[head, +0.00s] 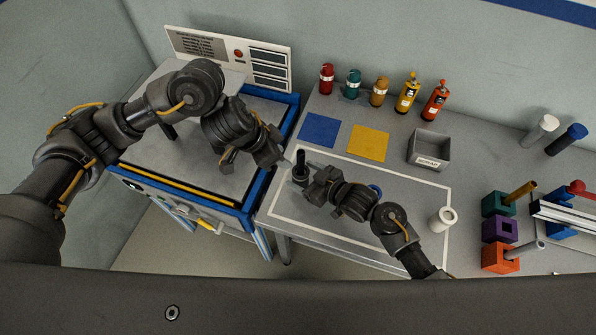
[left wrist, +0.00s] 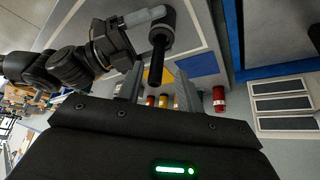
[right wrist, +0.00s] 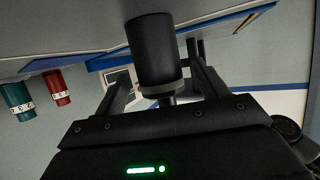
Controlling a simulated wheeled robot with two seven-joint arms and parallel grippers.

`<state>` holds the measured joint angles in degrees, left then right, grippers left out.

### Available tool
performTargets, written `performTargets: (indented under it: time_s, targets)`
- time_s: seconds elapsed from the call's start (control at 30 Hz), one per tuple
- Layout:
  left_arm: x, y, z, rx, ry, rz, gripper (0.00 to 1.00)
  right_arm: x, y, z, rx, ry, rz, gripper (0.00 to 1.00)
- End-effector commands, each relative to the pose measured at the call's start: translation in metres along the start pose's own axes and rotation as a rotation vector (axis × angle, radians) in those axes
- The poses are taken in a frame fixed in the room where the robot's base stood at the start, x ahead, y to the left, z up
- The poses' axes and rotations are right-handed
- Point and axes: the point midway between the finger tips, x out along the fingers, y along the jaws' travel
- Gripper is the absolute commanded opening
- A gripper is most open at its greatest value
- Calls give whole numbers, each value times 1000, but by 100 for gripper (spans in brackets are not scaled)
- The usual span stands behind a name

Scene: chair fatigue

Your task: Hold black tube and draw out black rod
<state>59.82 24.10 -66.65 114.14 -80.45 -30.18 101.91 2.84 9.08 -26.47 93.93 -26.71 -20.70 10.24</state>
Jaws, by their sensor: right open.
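The black tube (head: 300,177) stands upright on the table with the thinner black rod (head: 300,158) rising from its top. In the right wrist view the tube (right wrist: 151,50) with its grey ring lies between the jaws of my right gripper (right wrist: 158,85), which is open with gaps beside it. In the left wrist view the rod (left wrist: 157,66) points down in the picture toward the space between the parted jaws of my left gripper (left wrist: 157,90). My left gripper (head: 268,157) is open, just left of the rod in the head view. Whether it touches the rod is unclear.
Blue (head: 319,130) and yellow (head: 368,143) squares lie behind the tube, with several bottles (head: 380,92) along the wall. A grey bin (head: 429,149) and a white cylinder (head: 442,219) stand to the right. A blue-edged machine (head: 246,205) is close on the left.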

Motion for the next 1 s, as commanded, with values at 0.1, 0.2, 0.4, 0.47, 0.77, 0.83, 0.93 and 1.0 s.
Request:
performTargets:
  time_s: [0.1,0.2,0.4,0.47,0.77,0.83,0.93,1.0]
  targets:
    - [0,0,0,0,0,0,36,17,0,0,2,0,1,72]
    - [0,0,0,0,0,0,36,26,0,0,1,0,0,72]
    - [0,0,0,0,0,0,36,34,0,0,0,-1,0,72]
    - [0,0,0,0,0,0,36,34,0,0,0,-1,0,72]
    - [0,0,0,0,0,0,36,34,0,0,0,-1,0,54]
    - [0,0,0,0,0,0,36,34,0,0,0,-1,0,45]
    - [0,0,0,0,0,0,36,33,0,0,0,-1,0,32]
    - [0,0,0,0,0,0,36,33,0,0,0,-1,0,23]
